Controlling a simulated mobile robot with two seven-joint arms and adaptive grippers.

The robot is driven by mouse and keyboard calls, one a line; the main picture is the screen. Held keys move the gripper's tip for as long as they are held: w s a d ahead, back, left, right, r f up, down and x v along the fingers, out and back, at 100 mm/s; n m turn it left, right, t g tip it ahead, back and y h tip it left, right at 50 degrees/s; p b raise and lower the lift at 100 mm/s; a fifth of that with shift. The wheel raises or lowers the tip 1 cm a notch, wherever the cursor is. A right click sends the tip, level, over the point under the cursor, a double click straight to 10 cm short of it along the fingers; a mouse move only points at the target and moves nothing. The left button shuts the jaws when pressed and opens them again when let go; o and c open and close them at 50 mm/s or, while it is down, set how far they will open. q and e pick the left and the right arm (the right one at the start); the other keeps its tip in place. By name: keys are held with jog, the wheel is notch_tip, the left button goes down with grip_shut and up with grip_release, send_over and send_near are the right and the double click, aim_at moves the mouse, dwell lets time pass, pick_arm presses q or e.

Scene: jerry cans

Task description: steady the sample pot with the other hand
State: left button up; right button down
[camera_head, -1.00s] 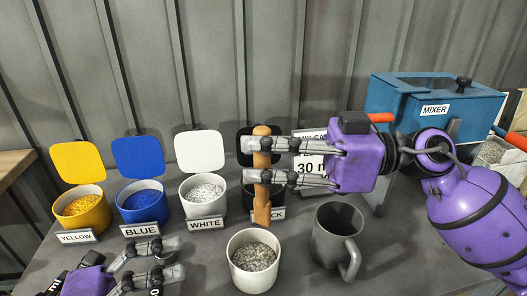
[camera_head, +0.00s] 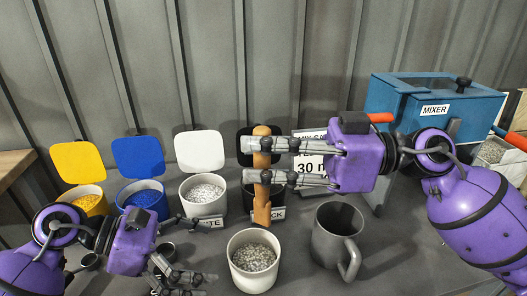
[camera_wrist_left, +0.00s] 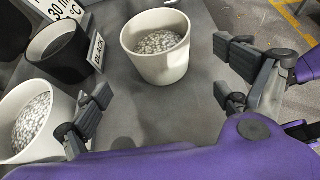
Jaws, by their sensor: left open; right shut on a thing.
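The sample pot (camera_head: 240,275), a white pot of mixed grey granules, stands upright on the table at front centre. The left wrist view also shows it (camera_wrist_left: 158,66), ahead of the fingers. My left gripper (camera_head: 206,252) is open, just left of the pot, with its fingers spread toward it and a gap left between. My right gripper (camera_head: 262,162) is shut on a wooden tool (camera_head: 262,208), held upright behind the pot. The tool's lower end is above and behind the sample pot's rim, in front of the black pot (camera_head: 247,198).
Yellow (camera_head: 88,203), blue (camera_head: 145,201) and white (camera_head: 204,194) pots with raised lids stand in a row behind. A dark grey mug (camera_head: 335,240) stands close right of the sample pot. A blue mixer (camera_head: 400,105) is at back right.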

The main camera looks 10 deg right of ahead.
aim_at(249, 264)
pick_arm(q)
jog(key=x, duration=0.9)
jog(key=shift+d+f, duration=0.15)
jog(key=shift+d, duration=0.2)
jog(key=c, duration=1)
jog(key=o, duration=0.6)
jog(key=shift+c, duration=0.2)
jog(key=c, duration=0.7)
jog(key=shift+f, duration=0.15)
